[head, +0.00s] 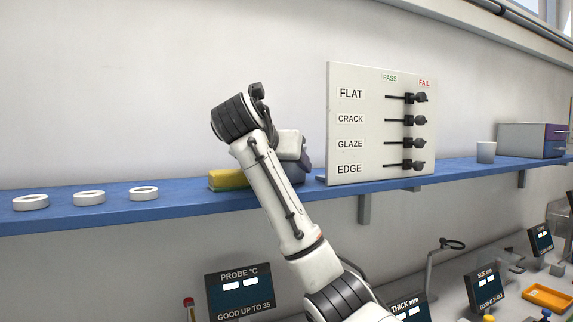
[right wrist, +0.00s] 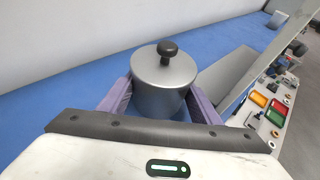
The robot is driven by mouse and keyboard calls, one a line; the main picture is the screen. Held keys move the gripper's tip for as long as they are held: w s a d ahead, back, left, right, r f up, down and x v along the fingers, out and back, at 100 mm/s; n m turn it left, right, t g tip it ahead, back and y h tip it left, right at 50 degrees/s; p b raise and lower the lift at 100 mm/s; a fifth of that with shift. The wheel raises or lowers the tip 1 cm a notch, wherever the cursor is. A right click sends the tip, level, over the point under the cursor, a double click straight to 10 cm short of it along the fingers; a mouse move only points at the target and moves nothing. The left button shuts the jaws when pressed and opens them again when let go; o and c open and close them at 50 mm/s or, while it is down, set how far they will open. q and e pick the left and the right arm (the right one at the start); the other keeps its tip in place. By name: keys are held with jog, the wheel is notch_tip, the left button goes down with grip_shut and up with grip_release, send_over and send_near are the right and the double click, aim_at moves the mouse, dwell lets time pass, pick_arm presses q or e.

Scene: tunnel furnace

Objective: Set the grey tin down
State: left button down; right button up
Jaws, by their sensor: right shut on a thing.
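The grey tin (right wrist: 164,82) is a round metal can with a black knob on its lid, seen in the right wrist view. My right gripper (right wrist: 160,97) is shut on it, with a purple finger on either side of the tin. Blue shelf surface shows behind and beside the tin. In the head view my right arm reaches up and over the blue shelf (head: 170,207), and it hides most of the gripper and the tin. I cannot tell whether the tin's base touches the shelf. My left gripper is not in view.
A yellow and green block (head: 228,180) lies just left of my right arm. Three white rings (head: 89,198) sit further left on the shelf. A switch board (head: 360,165) stands close on the right. A pale cup (head: 486,152) and a drawer box (head: 525,141) are further right.

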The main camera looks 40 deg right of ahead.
jog(key=shift+f, duration=0.1)
jog(key=o, duration=1)
jog(key=shift+o, duration=0.2)
jog(key=shift+r, duration=0.25)
jog(key=shift+s+a, duration=0.15)
jog(key=shift+a, duration=0.25)
jog(key=b+v, duration=0.2)
jog(key=v, duration=0.9)
jog(key=shift+s+b, duration=0.2)
jog(key=shift+b, duration=0.1)
